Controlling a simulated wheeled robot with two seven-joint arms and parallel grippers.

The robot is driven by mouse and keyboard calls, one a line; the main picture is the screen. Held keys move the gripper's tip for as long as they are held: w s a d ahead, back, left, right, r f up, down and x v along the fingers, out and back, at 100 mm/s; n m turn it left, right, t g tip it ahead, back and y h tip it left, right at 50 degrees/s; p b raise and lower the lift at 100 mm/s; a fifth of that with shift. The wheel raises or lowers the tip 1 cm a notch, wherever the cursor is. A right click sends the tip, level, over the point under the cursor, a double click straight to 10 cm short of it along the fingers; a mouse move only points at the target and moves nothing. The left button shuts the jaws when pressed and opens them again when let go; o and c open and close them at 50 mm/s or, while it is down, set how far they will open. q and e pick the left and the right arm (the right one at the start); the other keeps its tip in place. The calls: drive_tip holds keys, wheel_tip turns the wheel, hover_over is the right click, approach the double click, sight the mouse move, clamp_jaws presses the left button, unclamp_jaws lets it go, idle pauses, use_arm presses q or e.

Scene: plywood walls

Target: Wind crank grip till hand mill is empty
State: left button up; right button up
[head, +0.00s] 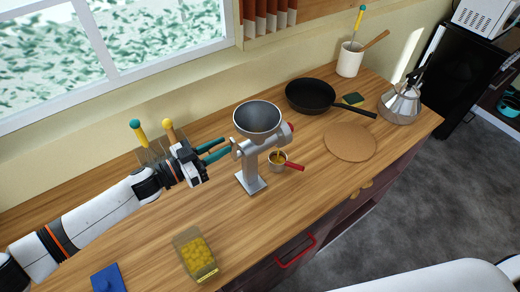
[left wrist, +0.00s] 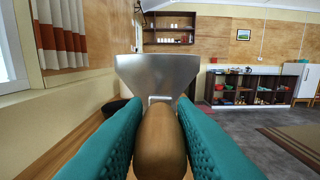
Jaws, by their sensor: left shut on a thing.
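The grey metal hand mill (head: 250,150) stands upright on the wooden counter. Its wide funnel hopper (head: 257,118) is open at the top, and I see only bare grey inside it. My left gripper (head: 222,152), with teal fingers, is at the mill's left side. In the left wrist view its fingers are closed on the brown wooden crank grip (left wrist: 160,140), with the hopper (left wrist: 157,75) straight ahead. In the head view the fingers mostly hide the grip. A small metal cup (head: 278,160) with a red handle is under the spout, with something yellow-brown at its mouth. My right gripper is not in view.
A clear box of yellow pieces (head: 196,258) and a blue item (head: 107,279) are at the front left. A black pan (head: 310,95), a round cork mat (head: 350,141) and a kettle (head: 400,104) are at the right. A holder with colored handles (head: 148,156) stands behind my left gripper.

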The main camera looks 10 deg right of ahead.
use_arm(q)
drive_tip(key=w+a+f+b, duration=0.1)
drive_tip(key=w+f+b, duration=0.5)
drive_tip(key=f+b, duration=0.2)
drive_tip(key=shift+a+f+b, duration=0.25)
drive_tip(key=shift+f+b, duration=0.1)
drive_tip(key=shift+b, duration=0.35)
drive_tip(key=o, duration=1.1)
drive_tip(key=shift+w+d, duration=0.1)
drive_tip(key=shift+w, duration=0.05)
drive_tip(key=shift+c, duration=0.2)
drive_tip(key=shift+f, duration=0.1)
